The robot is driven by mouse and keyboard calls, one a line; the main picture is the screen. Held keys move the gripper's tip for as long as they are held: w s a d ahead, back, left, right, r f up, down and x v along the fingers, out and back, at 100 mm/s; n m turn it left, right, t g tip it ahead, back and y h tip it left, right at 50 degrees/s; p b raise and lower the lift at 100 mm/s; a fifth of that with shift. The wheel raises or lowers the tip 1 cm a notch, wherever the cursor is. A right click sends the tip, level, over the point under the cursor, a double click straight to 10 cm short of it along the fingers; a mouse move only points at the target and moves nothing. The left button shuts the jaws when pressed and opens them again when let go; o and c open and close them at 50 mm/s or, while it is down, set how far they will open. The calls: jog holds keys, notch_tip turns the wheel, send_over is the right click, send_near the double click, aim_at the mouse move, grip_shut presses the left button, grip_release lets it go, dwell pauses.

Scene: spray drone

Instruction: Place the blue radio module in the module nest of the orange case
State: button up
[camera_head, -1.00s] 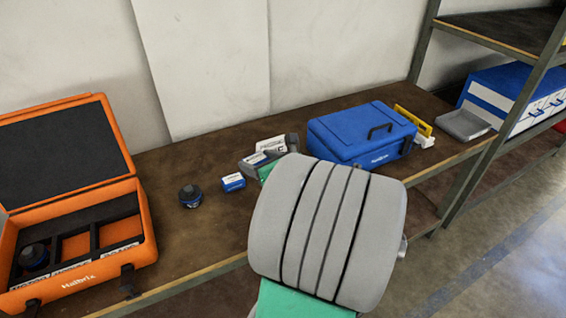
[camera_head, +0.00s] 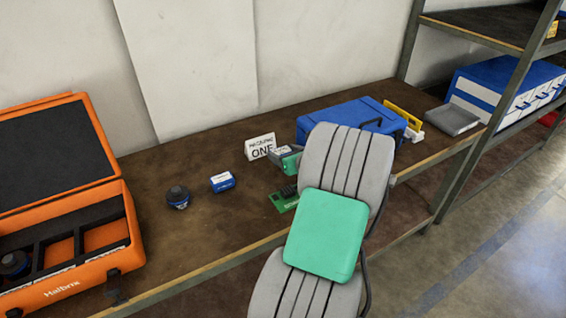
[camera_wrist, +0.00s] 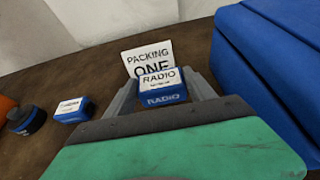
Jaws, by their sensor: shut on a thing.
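The blue radio module (camera_wrist: 163,88), with a white RADIO label, is between the two grey fingers of my gripper (camera_wrist: 162,93) in the wrist view. The gripper is shut on it. In the head view my gripper (camera_head: 286,155) is over the bench, right of the PACKING ONE card, and only the module's pale top (camera_head: 282,150) shows. The orange case (camera_head: 75,285) stands open at the far left. Its tray has divided compartments. The left one holds a dark round part (camera_head: 14,264); the middle and right ones look empty. Their front labels are too small to read.
A dark round part (camera_head: 178,197) and a small blue-and-white module (camera_head: 222,182) lie between case and gripper. A green board (camera_head: 284,200) lies below my gripper. The PACKING ONE card (camera_head: 260,147) stands behind. A blue case (camera_head: 345,122) is close on the right.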

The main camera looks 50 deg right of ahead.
jog(key=shift+w+d+f, duration=0.1)
jog(key=shift+w+f, duration=0.05)
jog(key=shift+f, duration=0.8)
jog(key=shift+w+d+f, duration=0.1)
jog(key=shift+w+f, duration=0.05)
jog(key=shift+f, duration=0.75)
jog(key=shift+f, duration=0.15)
jog(key=o, duration=1.4)
jog(key=shift+o, duration=0.2)
